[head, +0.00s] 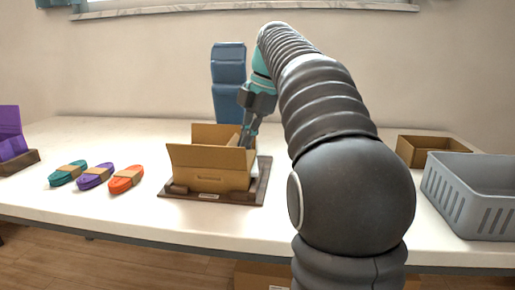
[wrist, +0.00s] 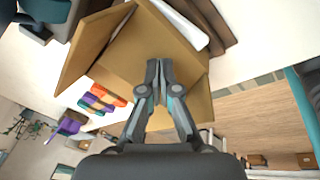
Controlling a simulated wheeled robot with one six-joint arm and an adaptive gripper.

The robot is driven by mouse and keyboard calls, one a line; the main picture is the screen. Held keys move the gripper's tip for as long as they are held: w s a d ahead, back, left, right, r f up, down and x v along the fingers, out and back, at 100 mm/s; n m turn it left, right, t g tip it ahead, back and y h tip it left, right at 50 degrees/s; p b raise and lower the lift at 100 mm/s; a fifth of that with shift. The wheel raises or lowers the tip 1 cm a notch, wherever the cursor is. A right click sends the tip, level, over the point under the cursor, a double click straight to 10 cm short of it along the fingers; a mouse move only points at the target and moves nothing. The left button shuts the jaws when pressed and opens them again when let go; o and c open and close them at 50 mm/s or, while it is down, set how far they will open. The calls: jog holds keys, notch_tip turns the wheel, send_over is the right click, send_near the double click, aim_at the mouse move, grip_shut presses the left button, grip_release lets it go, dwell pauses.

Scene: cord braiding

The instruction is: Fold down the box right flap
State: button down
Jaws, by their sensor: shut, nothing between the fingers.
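The cardboard box (head: 212,180) stands on a dark brown board (head: 255,195) on the white table, and it also shows in the wrist view (wrist: 150,38). Its front flap (head: 205,157) and back flap (head: 215,134) stand up and outward. My gripper (head: 243,146) is shut and empty, pointing down at the box's right side. In the wrist view my fingertips (wrist: 159,66) lie in front of the cardboard; I cannot tell whether they touch it. The right flap is largely hidden behind my gripper in the head view, so its angle is unclear.
Teal (head: 68,173), purple (head: 96,176) and orange (head: 126,179) cord bundles lie left of the box. A grey crate (head: 468,200) and a small open brown box (head: 430,150) stand at the right. A blue object (head: 229,80) stands at the back.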

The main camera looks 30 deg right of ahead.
jog(key=shift+w+a+f, duration=0.1)
jog(key=shift+w+a, duration=0.1)
jog(key=shift+a, duration=0.1)
jog(key=shift+w+a+f, duration=0.4)
jog(key=shift+a+f, duration=0.15)
jog(key=shift+f, duration=0.1)
jog(key=shift+b, duration=0.3)
